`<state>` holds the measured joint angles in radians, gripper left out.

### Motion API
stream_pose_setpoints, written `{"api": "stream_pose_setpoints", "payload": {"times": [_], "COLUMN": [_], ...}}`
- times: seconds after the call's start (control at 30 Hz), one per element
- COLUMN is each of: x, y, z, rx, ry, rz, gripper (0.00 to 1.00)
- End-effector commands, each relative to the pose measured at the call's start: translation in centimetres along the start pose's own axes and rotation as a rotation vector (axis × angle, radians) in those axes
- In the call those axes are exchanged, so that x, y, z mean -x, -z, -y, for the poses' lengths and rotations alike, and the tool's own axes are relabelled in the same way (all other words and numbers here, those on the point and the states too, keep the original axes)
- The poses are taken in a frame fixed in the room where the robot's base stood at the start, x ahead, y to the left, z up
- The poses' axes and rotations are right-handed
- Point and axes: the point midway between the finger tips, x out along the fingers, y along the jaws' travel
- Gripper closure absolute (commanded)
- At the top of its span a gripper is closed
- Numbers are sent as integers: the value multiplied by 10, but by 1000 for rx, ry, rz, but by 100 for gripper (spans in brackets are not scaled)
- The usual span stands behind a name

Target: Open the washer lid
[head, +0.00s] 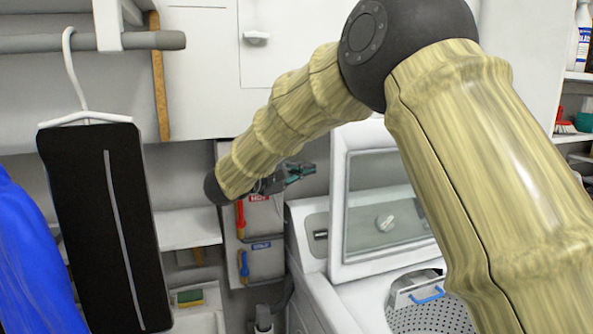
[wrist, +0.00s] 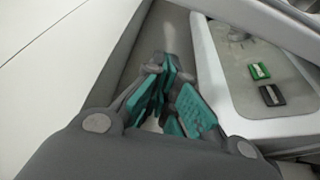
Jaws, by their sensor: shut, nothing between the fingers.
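The white top-load washer (head: 312,283) stands right of centre in the head view. Its lid (head: 341,215), a white frame around a glass panel, stands raised and steeply tilted. The perforated drum opening (head: 437,318) shows below it. My gripper (head: 300,172), with teal finger pads, is up beside the lid's left edge, apart from it in the head view. My arm hides the lid's right part.
A black garment (head: 100,225) hangs on the left, beside blue cloth (head: 30,265). White cabinets (head: 200,70) are behind my arm. Shelves with bottles (head: 580,40) stand far right.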

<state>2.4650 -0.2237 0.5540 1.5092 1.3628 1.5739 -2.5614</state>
Motion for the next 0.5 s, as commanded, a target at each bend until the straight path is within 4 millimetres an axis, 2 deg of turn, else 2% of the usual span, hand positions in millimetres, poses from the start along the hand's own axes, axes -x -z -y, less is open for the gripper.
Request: {"api": "stream_pose_setpoints", "payload": {"times": [0.27,0.5], "x": [-38,-29], "y": [-1,-24], "z": [0,-1], "rx": [0,1], "ry": [1,-1], "rz": [2,0], "gripper": [100,100]}}
